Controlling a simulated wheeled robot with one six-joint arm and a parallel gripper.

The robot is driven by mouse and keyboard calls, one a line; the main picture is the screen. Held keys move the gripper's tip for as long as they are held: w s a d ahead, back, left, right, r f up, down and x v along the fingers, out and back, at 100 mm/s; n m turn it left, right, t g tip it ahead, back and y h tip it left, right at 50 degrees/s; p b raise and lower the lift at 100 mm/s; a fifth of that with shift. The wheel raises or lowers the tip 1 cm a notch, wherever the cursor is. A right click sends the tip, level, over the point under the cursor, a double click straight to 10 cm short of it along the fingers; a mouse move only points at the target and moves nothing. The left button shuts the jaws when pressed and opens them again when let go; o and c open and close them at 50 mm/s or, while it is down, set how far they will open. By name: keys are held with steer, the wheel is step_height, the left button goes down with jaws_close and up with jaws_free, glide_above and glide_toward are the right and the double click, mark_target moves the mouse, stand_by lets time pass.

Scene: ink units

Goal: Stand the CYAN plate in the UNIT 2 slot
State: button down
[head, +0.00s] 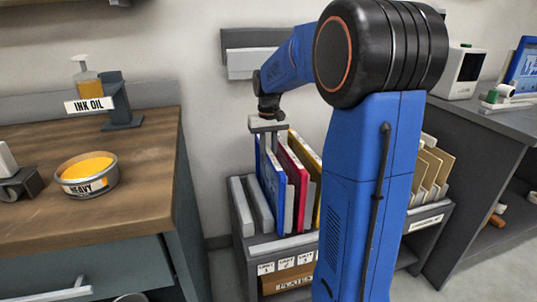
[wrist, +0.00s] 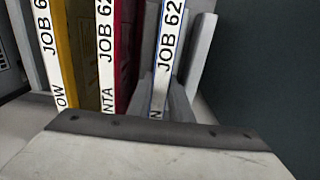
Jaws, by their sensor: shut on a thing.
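The cyan plate (head: 271,180) looks blue with a white front edge and stands upright in the rack (head: 285,245) in the head view. In the wrist view its edge (wrist: 166,60) shows "JOB 62" and an "N". My gripper (head: 267,124) is shut on the cyan plate's top; the fingertips are largely hidden. The UNIT 2 label (head: 286,263) is on the rack's front, between two other unit labels. I cannot tell which slot the plate is in line with, or whether its bottom rests.
A magenta plate (head: 292,175) and a yellow plate (head: 317,206) stand just right of the cyan one. Grey dividers (head: 240,212) stand at its left. The wooden counter (head: 145,215) is close on the left. Tan folders (head: 430,165) stand further right.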

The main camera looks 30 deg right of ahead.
steer(key=shift+f, duration=0.35)
stand_by(0.6)
steer(key=c, duration=1.5)
jaws_free()
steer(key=shift+c, duration=0.2)
step_height(320, 180, up, 17)
steer(key=shift+r, duration=0.2)
step_height(320, 180, up, 5)
